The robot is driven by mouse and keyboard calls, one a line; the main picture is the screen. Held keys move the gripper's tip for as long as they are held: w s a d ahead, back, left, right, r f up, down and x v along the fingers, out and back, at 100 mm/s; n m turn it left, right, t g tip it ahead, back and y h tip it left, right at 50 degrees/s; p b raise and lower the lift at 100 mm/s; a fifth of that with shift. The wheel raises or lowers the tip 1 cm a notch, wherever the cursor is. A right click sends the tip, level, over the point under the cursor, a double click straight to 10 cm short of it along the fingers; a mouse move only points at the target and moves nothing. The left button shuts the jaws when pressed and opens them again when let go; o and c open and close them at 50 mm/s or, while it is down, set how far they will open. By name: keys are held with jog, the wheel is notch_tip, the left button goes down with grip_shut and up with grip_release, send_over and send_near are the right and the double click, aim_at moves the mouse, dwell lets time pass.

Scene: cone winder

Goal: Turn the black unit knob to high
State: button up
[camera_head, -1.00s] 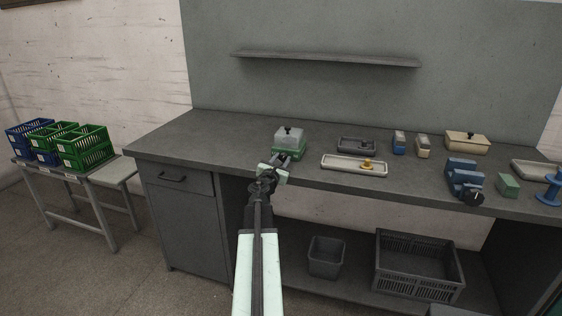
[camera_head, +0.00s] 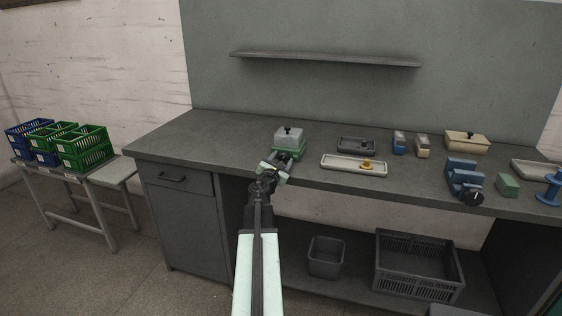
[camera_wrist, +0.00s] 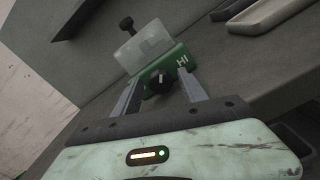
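A green unit with a clear grey top sits near the bench's front edge; the green body (camera_head: 290,154) shows in the head view, partly hidden by my gripper (camera_head: 279,164). In the wrist view the green front (camera_wrist: 176,62) carries a small black knob (camera_wrist: 160,83) with a light mark and a white "HI" label to its upper right. My gripper (camera_wrist: 161,84) is open. Its two fingers point at the green front, one on each side of the knob. I cannot tell whether they touch it. Another black knob (camera_head: 473,197) is on a blue stepped unit (camera_head: 463,176) at the right.
A white tray (camera_head: 340,167) with a yellow piece lies right of the green unit, with a dark tray (camera_head: 357,144) behind it. The bench (camera_head: 215,135) is clear to the left. A wall shelf (camera_head: 325,59) hangs above. Crates stand on a side table at the left.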

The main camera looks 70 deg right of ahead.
jog(key=shift+a, duration=0.15)
jog(key=a, duration=0.7)
jog(key=shift+s+a, duration=0.25)
jog(key=shift+a, duration=0.1)
